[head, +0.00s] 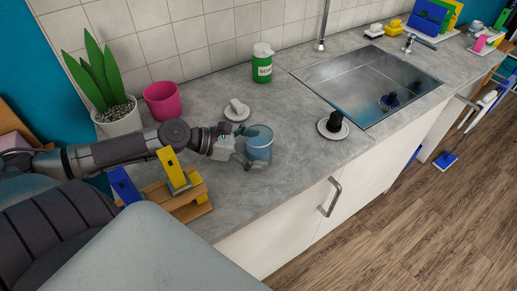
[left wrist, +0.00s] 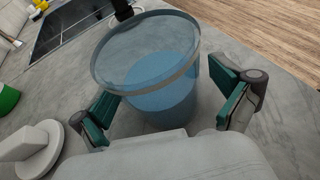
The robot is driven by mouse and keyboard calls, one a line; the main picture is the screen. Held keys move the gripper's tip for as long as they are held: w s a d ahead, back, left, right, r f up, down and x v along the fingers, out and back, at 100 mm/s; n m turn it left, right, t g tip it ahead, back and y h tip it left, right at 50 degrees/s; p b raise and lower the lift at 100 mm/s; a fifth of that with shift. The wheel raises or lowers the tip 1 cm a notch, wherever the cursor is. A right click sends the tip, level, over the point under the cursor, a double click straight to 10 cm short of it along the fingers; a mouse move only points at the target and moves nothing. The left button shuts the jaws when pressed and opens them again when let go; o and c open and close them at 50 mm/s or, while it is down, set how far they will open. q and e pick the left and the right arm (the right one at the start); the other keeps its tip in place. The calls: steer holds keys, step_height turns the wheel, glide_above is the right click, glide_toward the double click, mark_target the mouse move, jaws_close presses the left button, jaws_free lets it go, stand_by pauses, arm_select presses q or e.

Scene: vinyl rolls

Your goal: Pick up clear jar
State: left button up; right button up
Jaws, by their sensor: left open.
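The clear jar (head: 258,145) is a see-through bluish cylinder standing upright on the grey countertop, near its front edge. In the left wrist view the jar (left wrist: 158,75) fills the middle, with its round rim toward the camera. My left gripper (head: 250,158) is at the jar's left side in the head view. In the left wrist view its two green-padded fingers (left wrist: 167,108) are spread, one on each side of the jar, with a visible gap at the right finger. Contact at the left finger is unclear. My right gripper is not in view.
A white lidded dish (head: 237,110) sits just behind the jar. A dark object on a white saucer (head: 333,125) stands to the right, before the sink (head: 365,85). A green soap bottle (head: 262,65), pink pot (head: 163,101) and potted plant (head: 118,118) stand behind.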

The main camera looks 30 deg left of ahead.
arm_select(q)
steer(key=shift+r, duration=0.1)
steer(key=c, duration=1.4)
